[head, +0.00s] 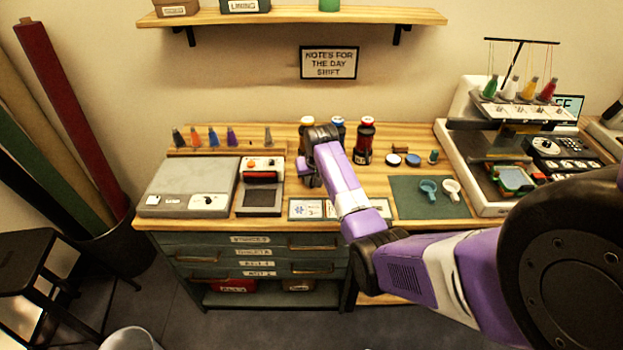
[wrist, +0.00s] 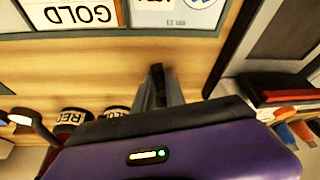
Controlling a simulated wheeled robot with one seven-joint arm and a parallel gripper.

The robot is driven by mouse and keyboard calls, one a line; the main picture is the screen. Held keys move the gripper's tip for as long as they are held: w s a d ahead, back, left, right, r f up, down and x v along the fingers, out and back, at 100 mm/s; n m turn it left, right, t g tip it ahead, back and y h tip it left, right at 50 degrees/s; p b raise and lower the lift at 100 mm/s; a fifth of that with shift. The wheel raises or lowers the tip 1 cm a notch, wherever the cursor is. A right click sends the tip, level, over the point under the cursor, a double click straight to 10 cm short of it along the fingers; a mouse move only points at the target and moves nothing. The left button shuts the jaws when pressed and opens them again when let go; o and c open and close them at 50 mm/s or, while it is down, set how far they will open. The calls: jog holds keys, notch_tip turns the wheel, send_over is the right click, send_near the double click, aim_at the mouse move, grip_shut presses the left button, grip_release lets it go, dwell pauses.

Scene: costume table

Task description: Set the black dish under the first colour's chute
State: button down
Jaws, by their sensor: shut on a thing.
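My gripper (head: 310,180) is low over the wooden table, behind the row of cards. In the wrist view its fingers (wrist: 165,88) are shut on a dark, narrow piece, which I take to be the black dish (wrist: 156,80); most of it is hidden. A card with a blue mark (head: 305,209) lies in front of the gripper; it also shows in the wrist view (wrist: 180,12), beside a card reading GOLD (wrist: 70,14). Bottles with red (head: 367,121), blue (head: 337,121) and yellow (head: 307,121) caps stand behind. I cannot make out any chute.
A green mat (head: 410,208) at right holds a blue dish (head: 428,188) and a white dish (head: 451,188). A grey device (head: 259,197) stands just left of my gripper. A flat grey case (head: 188,180) is farther left. An embroidery machine (head: 480,150) stands at right.

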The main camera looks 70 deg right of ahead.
jog(key=shift+f, duration=0.3)
dwell(0.4)
jog(key=c, duration=1.3)
grip_release()
jog(key=shift+r+p, duration=2)
jog(key=shift+r, duration=0.3)
